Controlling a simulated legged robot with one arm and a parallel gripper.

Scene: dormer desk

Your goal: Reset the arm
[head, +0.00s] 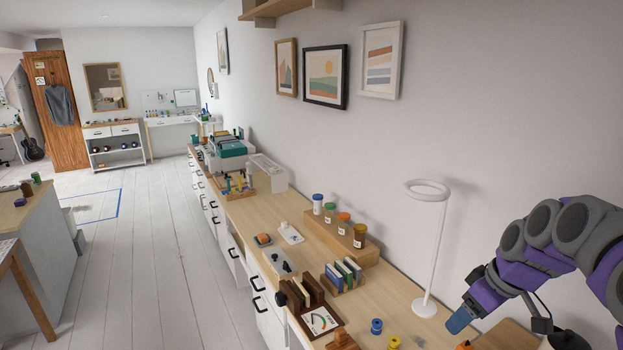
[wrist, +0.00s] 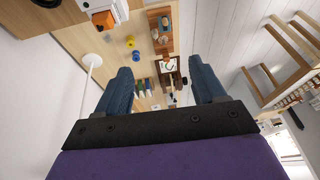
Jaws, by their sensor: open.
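My arm is purple and grey and enters the head view from the right, raised above the near end of the desk (head: 232,210). My gripper (head: 462,318) shows there as a blue-grey fingertip in front of the desk top. In the wrist view my gripper (wrist: 163,90) shows two blue fingers spread wide apart, with nothing between them. The desk and its small objects appear beyond the fingers, apart from them.
A white ring lamp (head: 427,240) stands close left of my gripper. Blue (head: 376,326) and yellow (head: 393,342) spools, a book rack (head: 343,275) and a jar stand (head: 340,235) occupy the desk. Framed pictures (head: 325,77) hang behind. The white plank floor (head: 150,250) is largely clear.

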